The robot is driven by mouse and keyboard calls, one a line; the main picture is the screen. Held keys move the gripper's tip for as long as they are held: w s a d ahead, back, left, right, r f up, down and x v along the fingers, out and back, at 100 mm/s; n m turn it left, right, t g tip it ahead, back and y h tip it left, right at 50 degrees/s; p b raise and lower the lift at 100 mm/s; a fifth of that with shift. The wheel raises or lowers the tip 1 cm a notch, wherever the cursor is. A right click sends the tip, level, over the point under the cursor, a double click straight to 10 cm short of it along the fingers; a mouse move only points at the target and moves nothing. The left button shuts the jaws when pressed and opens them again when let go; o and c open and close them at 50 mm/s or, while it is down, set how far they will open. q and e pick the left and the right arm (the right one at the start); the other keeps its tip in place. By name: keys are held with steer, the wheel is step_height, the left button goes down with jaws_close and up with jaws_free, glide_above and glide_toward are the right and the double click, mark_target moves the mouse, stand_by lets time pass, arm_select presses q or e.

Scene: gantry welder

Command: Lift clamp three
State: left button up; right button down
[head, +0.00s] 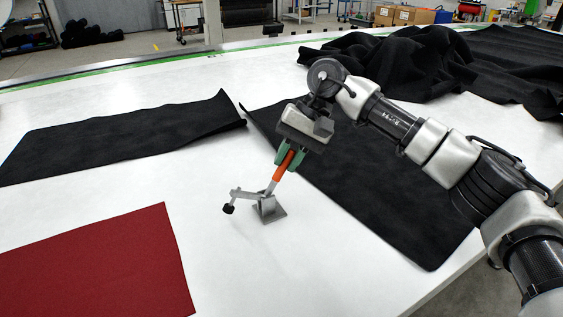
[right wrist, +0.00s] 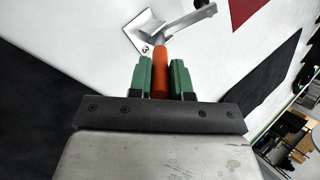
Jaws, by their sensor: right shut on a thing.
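The clamp (head: 267,206) is a grey metal toggle clamp with a square base plate, an arm with a black tip reaching left, and an orange handle (head: 284,166). It stands on the white table; whether its base touches the surface is hard to tell. My right gripper (head: 287,155) has green fingers shut on the orange handle from above. In the right wrist view the orange handle (right wrist: 160,70) sits between the green fingers, and the clamp's base (right wrist: 146,32) shows beyond them. My left gripper is not in view.
Black fabric pieces lie left (head: 120,138) and right (head: 370,190) of the clamp on the white table (head: 90,105). A red fabric piece (head: 95,265) lies front left. Crumpled black fabric (head: 400,62) is heaped behind my right arm. The table around the clamp's left is clear.

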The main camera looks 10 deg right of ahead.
steer(key=shift+w+d+f, duration=0.1)
steer(key=shift+d, duration=0.1)
steer(key=shift+y, duration=0.3)
steer(key=c, duration=1.1)
jaws_free()
steer(key=shift+o, duration=0.2)
steer(key=v, duration=1.1)
steer(key=shift+w, duration=0.15)
steer(key=shift+f, duration=0.1)
